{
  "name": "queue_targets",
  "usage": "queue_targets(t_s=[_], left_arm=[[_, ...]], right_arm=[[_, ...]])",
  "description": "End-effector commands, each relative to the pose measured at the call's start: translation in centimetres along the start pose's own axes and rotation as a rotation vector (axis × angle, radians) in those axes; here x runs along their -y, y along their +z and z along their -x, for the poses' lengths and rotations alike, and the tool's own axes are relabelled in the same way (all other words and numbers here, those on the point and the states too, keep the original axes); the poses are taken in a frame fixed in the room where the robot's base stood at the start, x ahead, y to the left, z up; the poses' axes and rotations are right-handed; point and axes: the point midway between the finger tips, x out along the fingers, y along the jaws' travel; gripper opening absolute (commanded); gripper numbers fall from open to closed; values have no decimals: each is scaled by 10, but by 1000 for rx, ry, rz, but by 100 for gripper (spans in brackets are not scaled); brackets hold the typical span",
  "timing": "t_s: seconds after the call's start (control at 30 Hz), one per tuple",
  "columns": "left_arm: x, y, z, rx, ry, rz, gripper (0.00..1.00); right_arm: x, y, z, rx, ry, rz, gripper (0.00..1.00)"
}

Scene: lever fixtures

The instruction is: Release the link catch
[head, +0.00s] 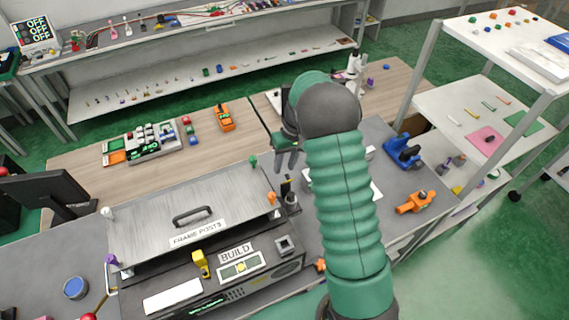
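No part is labelled as the link catch, and I cannot tell which one it is. A grey fixture panel (150,232) with a black handle (193,213) carries the label FRAME POSTS. Small coloured posts or knobs stand at its corners: white, green, orange and purple (111,262). In front is a dark unit with a BUILD label (236,252) and a yellow lever-like part (201,263). My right gripper (286,160) hangs beyond the panel's far right corner, near the green knob (252,161). Its grey fingers look slightly apart, with nothing visible between them. My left gripper is out of view.
My green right arm hides much of the bench's right side. A blue fixture (403,152) and an orange one (415,202) stand to its right. A black monitor (52,200) is at left. White shelves (480,115) stand at right.

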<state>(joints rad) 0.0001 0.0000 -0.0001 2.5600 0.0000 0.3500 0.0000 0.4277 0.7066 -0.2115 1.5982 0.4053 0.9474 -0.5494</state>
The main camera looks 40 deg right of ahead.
Motion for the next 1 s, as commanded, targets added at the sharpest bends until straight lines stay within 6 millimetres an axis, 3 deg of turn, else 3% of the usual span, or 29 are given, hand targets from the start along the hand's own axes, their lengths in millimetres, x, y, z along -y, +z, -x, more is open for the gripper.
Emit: queue_targets(t_s=[0.13,0.23,0.6,0.7,0.83,1.0], left_arm=[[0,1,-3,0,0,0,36],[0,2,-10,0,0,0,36],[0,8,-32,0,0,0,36],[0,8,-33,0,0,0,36],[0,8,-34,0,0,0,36],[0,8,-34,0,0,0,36]], right_arm=[[0,-1,6,-3,1,0,34],[1,-1,23,-7,2,1,34],[2,-2,129,-6,4,1,34],[2,-2,150,-3,3,-1,34],[2,-1,164,0,3,-1,34],[2,-1,168,2,2,-1,34]])
